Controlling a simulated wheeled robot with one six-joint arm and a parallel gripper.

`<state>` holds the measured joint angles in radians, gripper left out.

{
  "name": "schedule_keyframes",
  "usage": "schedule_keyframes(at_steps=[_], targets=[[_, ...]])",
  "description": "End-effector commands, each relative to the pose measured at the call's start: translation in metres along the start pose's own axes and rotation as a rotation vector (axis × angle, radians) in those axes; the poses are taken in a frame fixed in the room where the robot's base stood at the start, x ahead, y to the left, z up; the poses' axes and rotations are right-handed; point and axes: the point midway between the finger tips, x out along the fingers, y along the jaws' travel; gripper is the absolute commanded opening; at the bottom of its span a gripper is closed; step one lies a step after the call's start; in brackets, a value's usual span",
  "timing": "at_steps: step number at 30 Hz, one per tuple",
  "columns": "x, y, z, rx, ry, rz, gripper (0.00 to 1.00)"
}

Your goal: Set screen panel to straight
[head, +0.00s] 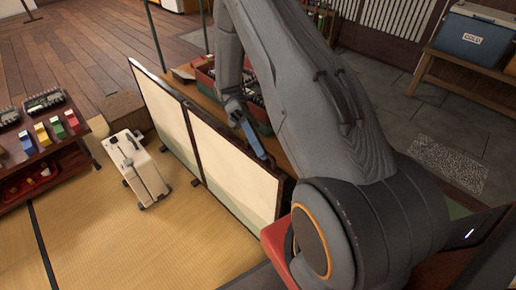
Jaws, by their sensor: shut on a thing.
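The folding screen stands upright on the tatami, with cream faces and dark frames. Its left panel (163,112) and right panel (232,170) meet at a dark upright joint and look close to one line, with a slight bend that I cannot judge exactly. My gripper (259,152) reaches down from behind to the top edge of the right panel. Its blue finger part shows at that edge, and it is shut on the right panel. The exact grip is partly hidden by the gripper itself and the small size.
A white case (137,170) stands on the tatami in front of the left panel. A dark red shelf (40,160) with colourful items is at the left. Red crates (205,82) stand behind the screen. A blue cooler (472,38) sits on a bench at top right. Front tatami is clear.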

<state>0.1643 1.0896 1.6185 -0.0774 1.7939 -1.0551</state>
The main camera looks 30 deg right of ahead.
Motion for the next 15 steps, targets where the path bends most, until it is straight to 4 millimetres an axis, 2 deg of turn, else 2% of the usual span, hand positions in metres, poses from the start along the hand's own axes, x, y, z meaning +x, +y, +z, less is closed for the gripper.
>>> schedule_keyframes(at_steps=[1, 3, 15], targets=[[-0.0027, 0.0041, 0.0044, 0.004, -0.002, 0.014, 0.12], [-0.0028, 0.0041, 0.0041, 0.004, -0.003, 0.016, 0.18], [-0.0017, 0.0009, -0.0006, 0.001, -0.010, 0.014, 0.18]])
